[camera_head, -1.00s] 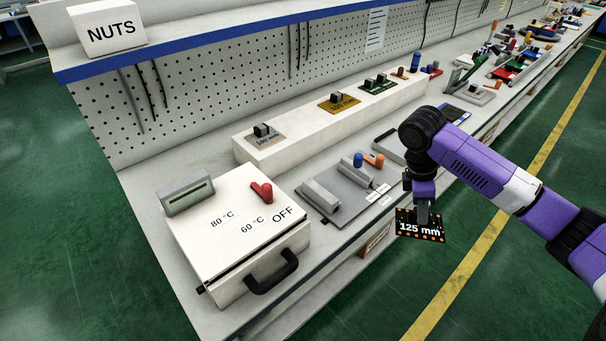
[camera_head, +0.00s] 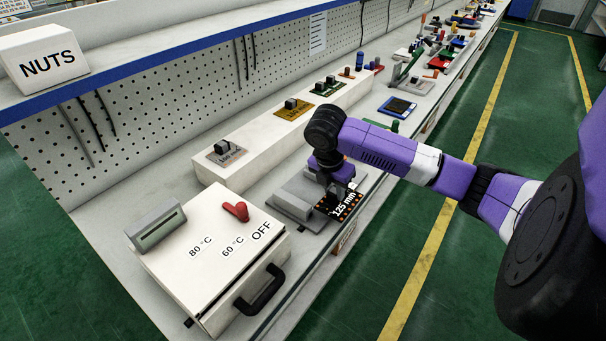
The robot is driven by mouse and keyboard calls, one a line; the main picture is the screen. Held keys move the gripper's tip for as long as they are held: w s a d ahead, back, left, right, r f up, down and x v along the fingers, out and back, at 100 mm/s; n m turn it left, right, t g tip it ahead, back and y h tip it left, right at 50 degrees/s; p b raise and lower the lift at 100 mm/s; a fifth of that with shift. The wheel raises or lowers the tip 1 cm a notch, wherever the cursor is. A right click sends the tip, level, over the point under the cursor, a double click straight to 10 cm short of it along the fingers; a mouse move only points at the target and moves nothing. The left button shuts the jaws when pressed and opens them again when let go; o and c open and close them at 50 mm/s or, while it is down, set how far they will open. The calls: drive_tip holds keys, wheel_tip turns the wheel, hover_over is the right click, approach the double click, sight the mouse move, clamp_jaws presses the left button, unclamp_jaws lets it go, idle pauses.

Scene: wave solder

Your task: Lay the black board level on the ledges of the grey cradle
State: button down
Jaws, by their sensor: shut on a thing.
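The black board (camera_head: 326,208), marked "125 mm" with orange dots along its edges, is held in my gripper (camera_head: 335,188). The jaws are shut on it, and the board hangs below them. The grey cradle (camera_head: 290,204), a low fixture with a raised rail, sits on the bench behind and left of the board. The board overlaps its right part in the picture. My gripper and wrist hide much of the cradle, including its far side. I cannot tell whether the board touches it or is exactly level.
A white heater box (camera_head: 205,262) with a red knob (camera_head: 236,211) and black handle (camera_head: 262,290) stands at the front left. A long white block (camera_head: 250,150) bearing several boards runs behind the cradle. The bench's front edge lies close to the board.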

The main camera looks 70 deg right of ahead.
drive_tip(key=w+d, duration=0.1)
drive_tip(key=w, duration=0.2)
drive_tip(key=w+p, duration=0.1)
drive_tip(key=w, duration=0.3)
drive_tip(key=w+d, duration=0.1)
drive_tip(key=w, duration=0.2)
drive_tip(key=shift+w+d, duration=0.3)
drive_tip(key=shift+s+f+p, duration=0.1)
drive_tip(key=shift+f+p, duration=0.2)
drive_tip(key=shift+p, duration=0.1)
drive_tip(key=c, duration=1.1)
unclamp_jaws()
drive_tip(key=shift+f, duration=0.15)
drive_tip(key=shift+c, duration=0.2)
drive_tip(key=v, duration=1.2)
drive_tip(key=shift+b, duration=0.35)
